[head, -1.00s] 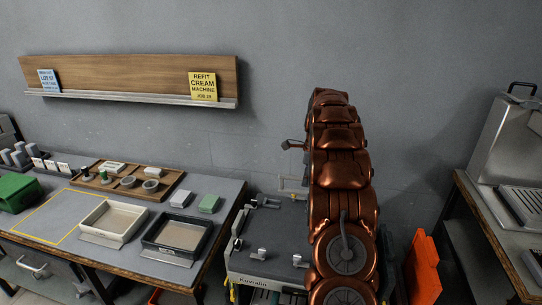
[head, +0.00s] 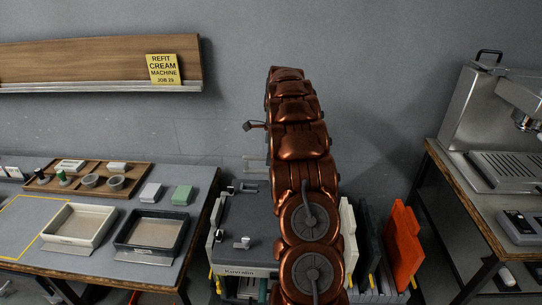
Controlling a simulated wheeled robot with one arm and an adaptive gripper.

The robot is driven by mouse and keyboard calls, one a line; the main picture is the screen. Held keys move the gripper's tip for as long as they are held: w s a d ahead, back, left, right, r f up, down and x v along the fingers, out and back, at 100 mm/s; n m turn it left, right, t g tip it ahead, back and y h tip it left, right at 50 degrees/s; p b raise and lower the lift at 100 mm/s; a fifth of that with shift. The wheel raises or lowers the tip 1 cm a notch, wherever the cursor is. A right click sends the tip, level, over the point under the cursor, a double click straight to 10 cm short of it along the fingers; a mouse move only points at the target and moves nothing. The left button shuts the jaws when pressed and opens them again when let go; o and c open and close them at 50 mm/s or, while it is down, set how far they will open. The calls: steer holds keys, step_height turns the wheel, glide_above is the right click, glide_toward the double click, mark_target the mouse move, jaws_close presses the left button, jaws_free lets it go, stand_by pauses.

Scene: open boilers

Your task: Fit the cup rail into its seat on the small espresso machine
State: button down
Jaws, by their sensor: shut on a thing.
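A low cream-fronted machine (head: 252,271) with a grey top and a label reading roughly "Kuvralin" stands below my arm. It seems to be the small espresso machine. Small metal fittings (head: 242,243) sit on its top, and my arm covers its right part. A thin pale frame (head: 256,158) shows just left of my copper arm, above the machine's back edge. It may be the cup rail, but I cannot tell whether it is held. My gripper is hidden behind the arm, so its hold and any contact with the seat are not visible.
The left bench holds a cream tray (head: 105,216), a black tray (head: 117,245), a wooden parts tray (head: 138,168) and small blocks. An orange panel (head: 403,240) and other upright panels stand right of my arm. A steel machine (head: 475,105) occupies the right bench.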

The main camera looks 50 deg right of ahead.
steer(key=shift+f+b, duration=0.95)
steer(key=shift+f, duration=2.4)
steer(key=shift+f, duration=0.8)
steer(key=c, duration=1.1)
jaws_free()
steer(key=shift+o, duration=0.2)
steer(key=r, duration=0.8)
steer(key=s+d+r, duration=0.1)
steer(key=r, duration=0.3)
steer(key=shift+a, duration=0.1)
